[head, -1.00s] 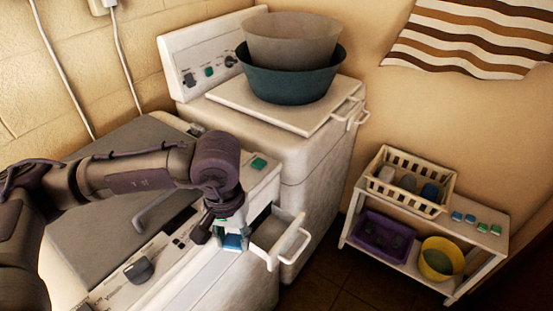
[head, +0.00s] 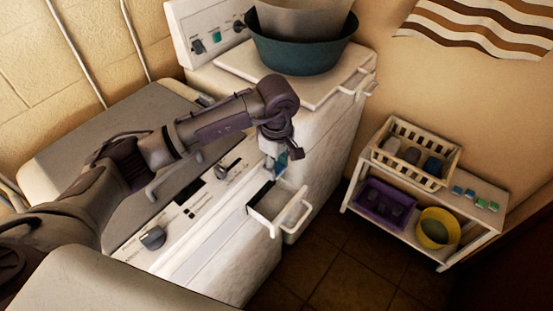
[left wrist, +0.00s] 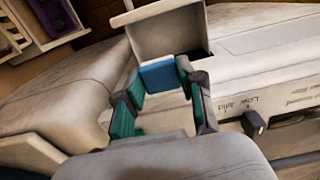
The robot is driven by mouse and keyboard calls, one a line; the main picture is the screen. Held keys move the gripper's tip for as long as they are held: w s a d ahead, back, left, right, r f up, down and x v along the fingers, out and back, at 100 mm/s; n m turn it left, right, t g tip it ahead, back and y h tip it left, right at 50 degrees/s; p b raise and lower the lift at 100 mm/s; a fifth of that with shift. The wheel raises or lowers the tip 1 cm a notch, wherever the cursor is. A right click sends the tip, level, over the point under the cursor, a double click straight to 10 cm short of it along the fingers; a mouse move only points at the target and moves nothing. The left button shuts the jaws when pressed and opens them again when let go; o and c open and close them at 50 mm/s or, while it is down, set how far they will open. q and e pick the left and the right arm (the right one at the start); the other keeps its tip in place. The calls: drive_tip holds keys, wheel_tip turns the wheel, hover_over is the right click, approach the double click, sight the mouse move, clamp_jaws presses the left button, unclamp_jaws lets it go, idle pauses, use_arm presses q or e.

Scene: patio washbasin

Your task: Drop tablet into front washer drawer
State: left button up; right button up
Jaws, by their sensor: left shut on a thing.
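My left gripper (head: 277,163) is shut on a blue tablet (left wrist: 162,75), gripped between its teal fingertips in the left wrist view. In the head view the tablet is largely hidden by the gripper. The front washer's drawer (head: 292,219) is pulled open, with a white handle and a dark inside. My gripper is above the drawer's back end in the head view, apart from its front. The drawer (left wrist: 170,30) lies beyond the tablet in the left wrist view. My right gripper is not in view.
The front washer's panel has knobs (head: 153,237). A second washer (head: 340,120) behind carries stacked basins (head: 300,55). On the right, a white shelf (head: 432,190) holds a cream basket (head: 415,165), several loose tablets, a purple bin (head: 385,205) and a yellow bucket (head: 438,228).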

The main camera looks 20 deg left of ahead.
use_arm(q)
wheel_tip(320, 180, down, 2)
drive_tip(key=shift+f, duration=0.1)
drive_tip(key=o, duration=1.1)
drive_tip(key=shift+c, duration=0.2)
wheel_tip(320, 180, up, 12)
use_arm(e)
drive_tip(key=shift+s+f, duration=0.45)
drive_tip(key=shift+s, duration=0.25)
